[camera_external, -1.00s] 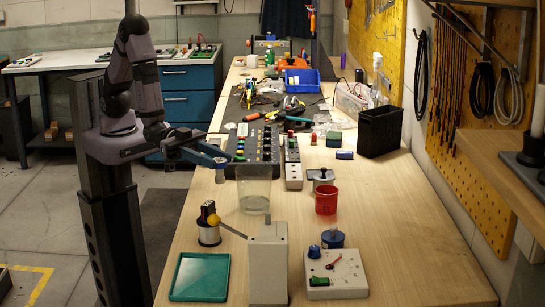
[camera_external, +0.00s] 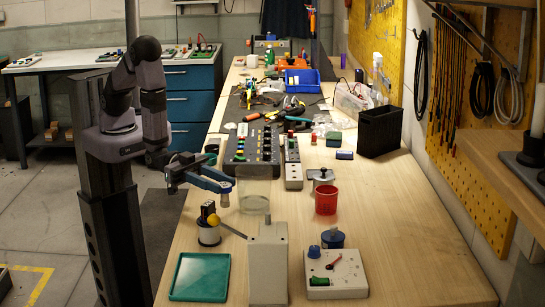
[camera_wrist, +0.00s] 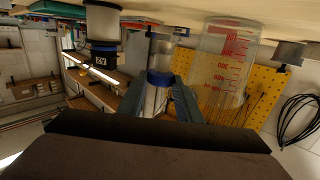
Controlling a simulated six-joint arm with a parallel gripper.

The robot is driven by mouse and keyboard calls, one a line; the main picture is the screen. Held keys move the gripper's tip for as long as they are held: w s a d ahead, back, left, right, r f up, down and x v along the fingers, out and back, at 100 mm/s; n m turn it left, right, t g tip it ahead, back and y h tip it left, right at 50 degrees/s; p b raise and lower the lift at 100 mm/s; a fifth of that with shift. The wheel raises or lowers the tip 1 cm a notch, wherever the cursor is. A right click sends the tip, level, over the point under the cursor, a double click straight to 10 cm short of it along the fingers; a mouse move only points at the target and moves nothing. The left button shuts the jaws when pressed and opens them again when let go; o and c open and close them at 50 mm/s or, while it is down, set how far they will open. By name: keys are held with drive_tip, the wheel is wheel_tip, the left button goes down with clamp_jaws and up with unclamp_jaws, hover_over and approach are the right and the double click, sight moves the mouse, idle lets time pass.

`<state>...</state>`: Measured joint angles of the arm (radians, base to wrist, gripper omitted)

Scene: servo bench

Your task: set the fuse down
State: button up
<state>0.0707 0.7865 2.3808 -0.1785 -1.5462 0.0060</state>
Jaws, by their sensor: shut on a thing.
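My gripper (camera_external: 221,187) is above the left side of the wooden bench, just left of the clear beaker (camera_external: 254,196). It is shut on the fuse (camera_external: 223,200), a small light cylinder whose lower end shows below the fingertips. In the wrist view, which appears upside down, the fuse (camera_wrist: 160,76) is a clear tube with a blue band, between the two blue-grey fingers (camera_wrist: 167,98). The fuse looks upright; whether it touches anything is hard to tell.
A white spool (camera_external: 208,235) with a dark block on top stands close in front. A green tray (camera_external: 200,277) lies nearer the camera, beside a grey box (camera_external: 268,265) with a yellow-knobbed lever. A red cup (camera_external: 326,200) and a switch panel (camera_external: 335,275) stand to the right.

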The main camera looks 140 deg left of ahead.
drive_tip(key=shift+f, duration=1.95)
drive_tip(key=shift+f, duration=0.1)
drive_tip(key=o, duration=1)
drive_tip(key=shift+o, duration=0.2)
drive_tip(key=shift+r+p, duration=0.2)
drive_tip(key=shift+p, duration=0.2)
drive_tip(key=s, duration=0.2)
drive_tip(key=s+b, duration=0.1)
drive_tip(key=s, duration=0.3)
drive_tip(key=shift+s+d+b, duration=0.35)
drive_tip(key=shift+s, duration=0.05)
drive_tip(key=shift+s+r, duration=0.1)
drive_tip(key=shift+s, duration=0.25)
drive_tip(key=shift+c, duration=0.5)
